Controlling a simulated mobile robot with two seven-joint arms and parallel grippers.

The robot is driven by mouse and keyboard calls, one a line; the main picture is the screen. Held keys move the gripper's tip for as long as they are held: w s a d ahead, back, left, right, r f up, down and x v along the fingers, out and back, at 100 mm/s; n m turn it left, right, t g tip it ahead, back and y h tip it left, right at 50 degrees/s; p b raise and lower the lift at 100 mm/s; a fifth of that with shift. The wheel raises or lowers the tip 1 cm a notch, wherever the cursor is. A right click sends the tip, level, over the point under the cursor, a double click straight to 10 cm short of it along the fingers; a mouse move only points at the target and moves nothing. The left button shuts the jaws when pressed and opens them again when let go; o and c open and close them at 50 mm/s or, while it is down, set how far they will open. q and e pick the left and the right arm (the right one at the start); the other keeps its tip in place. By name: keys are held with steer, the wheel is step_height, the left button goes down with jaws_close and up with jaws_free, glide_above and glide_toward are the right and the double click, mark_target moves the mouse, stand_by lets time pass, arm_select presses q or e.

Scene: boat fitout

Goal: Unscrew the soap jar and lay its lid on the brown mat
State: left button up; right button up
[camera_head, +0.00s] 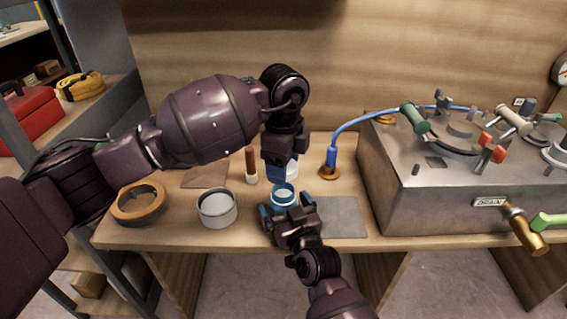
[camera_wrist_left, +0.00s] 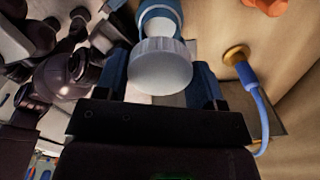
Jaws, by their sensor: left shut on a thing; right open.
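The soap jar (camera_head: 283,193) is blue with a pale ringed top and stands near the front of the bench. My right gripper (camera_head: 288,212) is open, with its fingers at the jar; contact is unclear. My left gripper (camera_head: 282,170) points down just behind and above the jar, shut on the white lid (camera_head: 292,169). The ribbed lid (camera_wrist_left: 160,70) sits between blue fingers in the left wrist view, with the blue jar (camera_wrist_left: 158,12) beyond. The lid appears off the jar. The brown mat (camera_head: 207,174) lies to the left, partly hidden by my left arm.
A grey cup (camera_head: 217,209) and a brown ring (camera_head: 138,203) stand at the front left. A wood-handled tool (camera_head: 251,165) stands behind. A grey mat (camera_head: 343,215) lies right of the jar. A blue hose (camera_head: 333,148) and a large metal console (camera_head: 430,195) bound the right.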

arm_select(q)
steer(key=shift+r, duration=0.4)
arm_select(e)
steer(key=shift+s+d+r, duration=0.1)
steer(key=shift+s+d, duration=0.1)
steer(key=shift+s, duration=0.25)
arm_select(q)
steer(key=shift+t, duration=0.5)
step_height(320, 180, up, 6)
steer(key=shift+s+r+p, duration=0.1)
steer(key=shift+s+p, duration=0.05)
steer(key=shift+p, duration=0.95)
steer(key=shift+r, duration=0.1)
arm_select(e)
steer(key=v, duration=1.1)
